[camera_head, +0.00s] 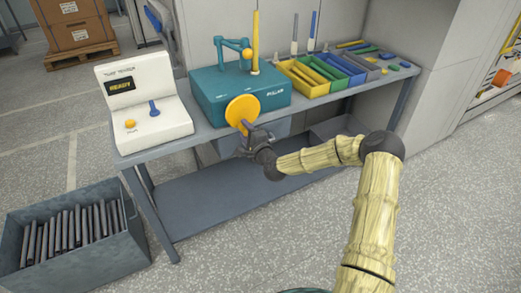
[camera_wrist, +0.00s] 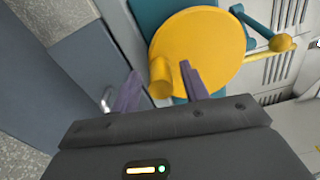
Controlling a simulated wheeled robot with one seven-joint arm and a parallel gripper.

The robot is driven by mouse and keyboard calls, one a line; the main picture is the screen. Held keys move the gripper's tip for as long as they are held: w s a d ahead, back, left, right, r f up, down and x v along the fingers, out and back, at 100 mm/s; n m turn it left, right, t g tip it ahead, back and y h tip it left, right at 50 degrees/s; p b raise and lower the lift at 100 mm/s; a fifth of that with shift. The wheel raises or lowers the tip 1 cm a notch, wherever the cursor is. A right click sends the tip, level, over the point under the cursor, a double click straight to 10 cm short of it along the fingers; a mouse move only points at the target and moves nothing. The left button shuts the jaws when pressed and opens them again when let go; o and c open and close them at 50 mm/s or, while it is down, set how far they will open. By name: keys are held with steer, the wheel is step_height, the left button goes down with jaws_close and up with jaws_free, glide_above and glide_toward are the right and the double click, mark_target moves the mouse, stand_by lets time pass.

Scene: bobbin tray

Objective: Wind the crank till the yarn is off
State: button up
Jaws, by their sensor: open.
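A yellow disc crank (camera_head: 243,110) is on the front of the teal puller box (camera_head: 212,92). In the wrist view the yellow crank disc (camera_wrist: 198,52) carries a stubby yellow knob (camera_wrist: 161,78). My gripper (camera_head: 251,133) is at the disc's lower edge. On top of the box stand a tall yellow bobbin (camera_head: 255,45) and a teal arm (camera_head: 232,45). Yarn cannot be made out clearly.
A white console (camera_head: 150,95) reading "READY" stands at the left of the grey bench (camera_head: 205,134). Colored bins (camera_head: 303,82) with bobbins are at the right. A grey crate (camera_head: 85,262) of dark rods is on the floor at lower left. Floor at lower right is clear.

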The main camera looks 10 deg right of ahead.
steer(key=v, duration=1.6)
steer(key=shift+s, duration=0.1)
